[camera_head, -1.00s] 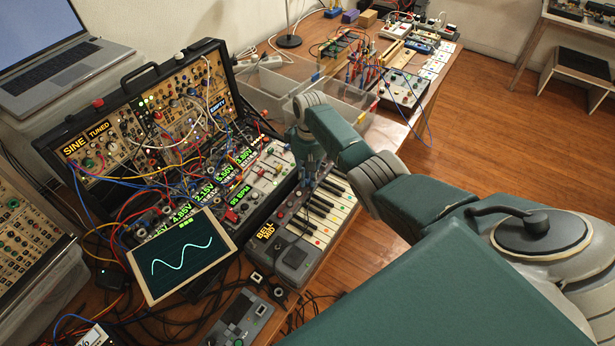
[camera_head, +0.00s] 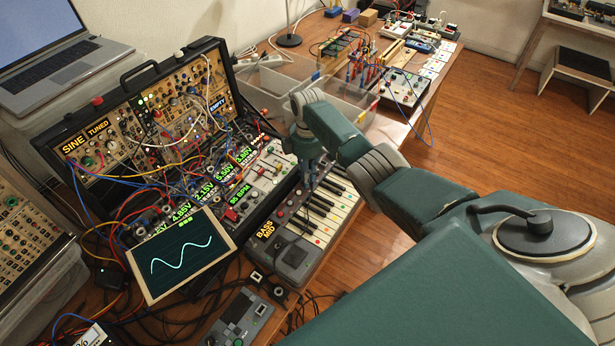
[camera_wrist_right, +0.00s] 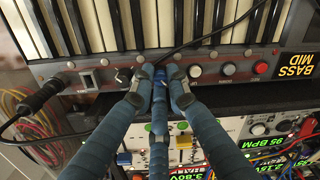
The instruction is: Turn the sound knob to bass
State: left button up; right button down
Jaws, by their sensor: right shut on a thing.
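The keyboard (camera_head: 297,262) stands on the table, its row of controls also showing in the wrist view (camera_wrist_right: 262,93). Its small display (camera_head: 266,236) reads "BASS MID" in yellow, and the same words show in the right wrist view (camera_wrist_right: 299,60). My right gripper (camera_head: 308,186) reaches down onto the control strip beside the keys. In the wrist view its three blue fingers (camera_wrist_right: 160,77) are closed together around a knob on that strip; the fingertips hide the knob almost wholly. My left gripper is in neither view.
A black synth case (camera_head: 140,75) full of patch cables stands left of the keyboard. A tablet (camera_head: 181,254) showing a wave leans in front of it. A black cable plugs into the keyboard strip (camera_wrist_right: 52,88). Clear bins (camera_head: 340,100) stand behind my gripper.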

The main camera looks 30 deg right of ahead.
jog(key=shift+w+r+n, duration=0.1)
jog(key=shift+r+n, duration=0.05)
jog(key=shift+n, duration=0.35)
jog(key=c, duration=2)
grip_release()
notch_tip(320, 180, up, 12)
jog(key=shift+d, duration=0.15)
